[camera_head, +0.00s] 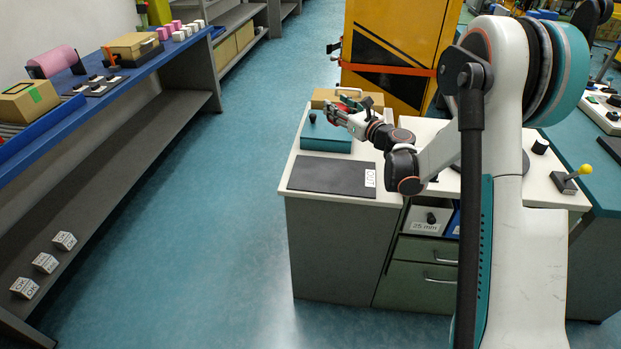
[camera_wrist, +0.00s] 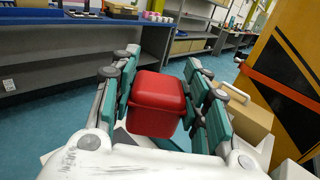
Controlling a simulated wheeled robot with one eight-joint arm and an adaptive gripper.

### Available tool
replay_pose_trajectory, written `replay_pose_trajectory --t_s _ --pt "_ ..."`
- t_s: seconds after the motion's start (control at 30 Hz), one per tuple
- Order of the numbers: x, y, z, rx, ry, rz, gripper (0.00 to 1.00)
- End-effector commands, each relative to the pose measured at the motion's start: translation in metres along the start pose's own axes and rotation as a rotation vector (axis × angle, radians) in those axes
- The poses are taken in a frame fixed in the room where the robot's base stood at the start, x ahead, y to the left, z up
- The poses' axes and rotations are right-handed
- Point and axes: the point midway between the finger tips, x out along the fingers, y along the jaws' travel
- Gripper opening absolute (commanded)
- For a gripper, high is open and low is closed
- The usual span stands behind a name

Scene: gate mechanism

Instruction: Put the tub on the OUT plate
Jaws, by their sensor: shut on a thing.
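The red tub (camera_wrist: 157,104) sits between the teal fingers of my gripper (camera_wrist: 163,95) in the wrist view, and the fingers are shut on its sides. In the head view my gripper (camera_head: 342,112) is over the back of the white worktop, above a teal block. Only a small red part of the tub (camera_head: 333,115) shows there. The OUT plate (camera_head: 325,174), a flat dark plate with a white OUT label, lies bare at the front left of the worktop, nearer the camera than my gripper.
The teal block (camera_head: 325,139) with a black knob stands just behind the plate. A cardboard box (camera_head: 347,97) is behind my gripper. A yellow cabinet (camera_head: 395,45) with an orange strap stands at the back. A lever with a yellow knob (camera_head: 585,170) is at the right.

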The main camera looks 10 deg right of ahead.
Motion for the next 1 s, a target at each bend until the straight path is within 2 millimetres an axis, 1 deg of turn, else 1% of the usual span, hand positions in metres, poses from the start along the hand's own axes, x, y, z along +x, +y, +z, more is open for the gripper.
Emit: replay_pose_trajectory --t_s 0.17,0.23,0.37,0.7,0.83,0.9,1.0 --pt "0.004 0.009 -0.008 0.0 0.0 0.016 0.16" --pt "0.004 0.01 -0.017 0.0 0.0 0.017 0.16" --pt "0.004 0.01 -0.046 0.0 0.0 0.018 0.16" --pt "0.004 0.01 -0.129 0.0 0.0 0.017 0.16" --pt "0.004 0.009 -0.151 0.0 0.0 0.017 0.16" --pt "0.004 0.01 -0.158 0.0 0.0 0.017 0.16" --pt "0.004 0.01 -0.162 0.0 0.0 0.017 0.16"
